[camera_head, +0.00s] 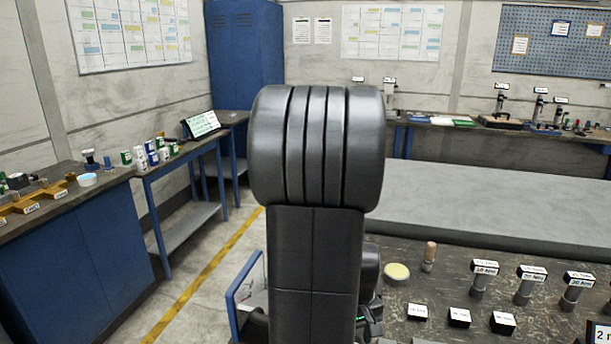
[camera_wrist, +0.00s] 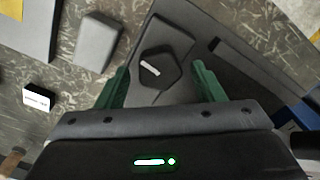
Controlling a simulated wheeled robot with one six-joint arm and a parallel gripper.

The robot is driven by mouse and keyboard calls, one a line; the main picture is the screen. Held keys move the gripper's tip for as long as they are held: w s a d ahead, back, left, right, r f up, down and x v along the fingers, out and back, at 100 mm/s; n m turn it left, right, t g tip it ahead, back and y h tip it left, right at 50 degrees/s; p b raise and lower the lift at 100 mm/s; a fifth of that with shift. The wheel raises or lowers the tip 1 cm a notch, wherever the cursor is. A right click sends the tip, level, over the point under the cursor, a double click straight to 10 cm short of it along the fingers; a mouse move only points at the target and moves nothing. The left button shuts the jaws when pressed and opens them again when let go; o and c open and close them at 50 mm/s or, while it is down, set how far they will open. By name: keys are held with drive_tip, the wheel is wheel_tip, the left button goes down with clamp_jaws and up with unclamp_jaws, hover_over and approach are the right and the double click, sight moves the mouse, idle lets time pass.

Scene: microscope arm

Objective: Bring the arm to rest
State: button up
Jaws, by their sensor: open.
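My arm (camera_head: 316,150) stands upright in the middle of the head view, its dark links close to the camera and hiding what is behind them. My gripper shows in the wrist view (camera_wrist: 160,68), its two green fingers wide apart with nothing held between them. In the head view only a small green and black part of it shows, low beside the arm. Beyond the fingers in the wrist view is a dark angular piece (camera_wrist: 160,71) with a small white mark. I cannot tell how far it is from the fingers.
A dark speckled worktop lies at the lower right, with a yellow round dish (camera_head: 396,272), a wooden-topped piece (camera_head: 429,255) and several labelled black-topped posts (camera_head: 484,272). A grey block (camera_wrist: 98,42) and a small labelled block (camera_wrist: 38,98) show in the wrist view. Blue benches stand at left.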

drive_tip(key=m, duration=0.4)
drive_tip(key=shift+d+r, duration=0.1)
drive_tip(key=shift+r, duration=0.05)
drive_tip(key=m, duration=0.4)
drive_tip(key=shift+d, duration=0.1)
drive_tip(key=m, duration=0.3)
drive_tip(key=shift+d+m, duration=0.1)
drive_tip(key=shift+m, duration=0.3)
drive_tip(key=m, duration=0.3)
drive_tip(key=shift+s+m, duration=0.1)
drive_tip(key=shift+m, duration=0.2)
drive_tip(key=shift+r+p, duration=0.15)
drive_tip(key=shift+p, duration=0.15)
drive_tip(key=shift+r, duration=0.7)
